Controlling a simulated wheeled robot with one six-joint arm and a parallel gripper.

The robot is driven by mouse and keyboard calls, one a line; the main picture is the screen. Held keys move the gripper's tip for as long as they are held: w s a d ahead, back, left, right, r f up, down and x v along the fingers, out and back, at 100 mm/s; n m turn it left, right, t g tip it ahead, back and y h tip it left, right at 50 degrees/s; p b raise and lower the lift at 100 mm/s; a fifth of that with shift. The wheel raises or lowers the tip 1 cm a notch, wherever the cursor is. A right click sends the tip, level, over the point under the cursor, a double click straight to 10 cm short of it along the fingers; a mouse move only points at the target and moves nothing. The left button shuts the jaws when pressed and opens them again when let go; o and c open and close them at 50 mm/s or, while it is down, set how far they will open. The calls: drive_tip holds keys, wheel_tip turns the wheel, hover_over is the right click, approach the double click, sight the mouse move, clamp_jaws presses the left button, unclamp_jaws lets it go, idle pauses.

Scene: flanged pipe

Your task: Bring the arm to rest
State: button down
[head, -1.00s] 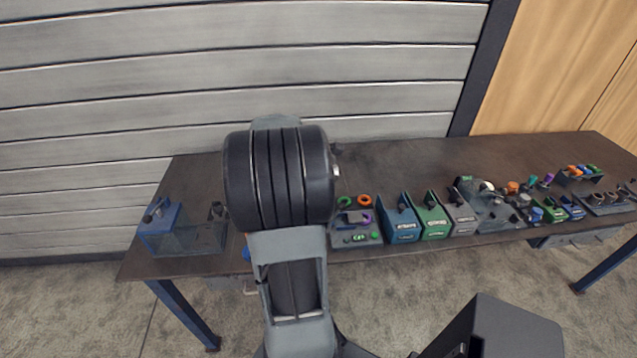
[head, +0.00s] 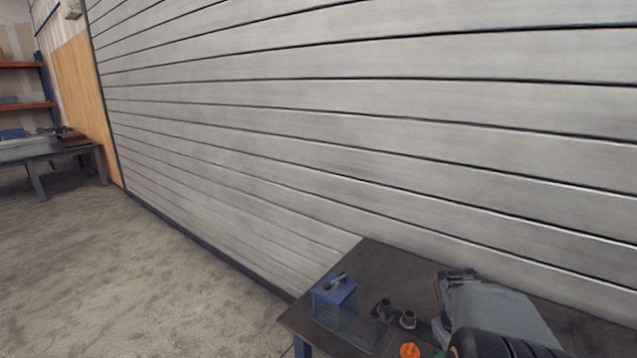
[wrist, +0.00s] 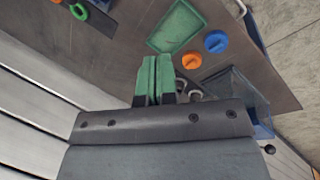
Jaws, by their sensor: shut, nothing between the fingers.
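My gripper (wrist: 155,78) shows in the wrist view with its two green fingers pressed together and nothing between them. It is above the dark workbench (wrist: 130,35); its height over the surface is hard to judge. In the head view, part of my arm reaches over the bench (head: 352,262) at the lower right, and I cannot make out the fingertips there.
A green tray (wrist: 176,28), an orange knob (wrist: 192,60) and a blue knob (wrist: 215,41) lie near the fingers. Another bench (head: 50,150) is far left; open floor (head: 130,250) lies between.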

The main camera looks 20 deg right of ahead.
drive_tip(key=w+a+r+t+y, duration=0.1)
drive_tip(key=a+r+t, duration=0.1)
drive_tip(key=a, duration=1)
drive_tip(key=w+a+r+n+t+y, duration=0.1)
drive_tip(key=a+r+t+y, duration=0.1)
drive_tip(key=a, duration=1.1)
wheel_tip(320, 180, up, 2)
drive_tip(key=shift+w+r+n+t, duration=0.1)
drive_tip(key=shift+w+n+t, duration=0.15)
drive_tip(key=shift+t, duration=0.55)
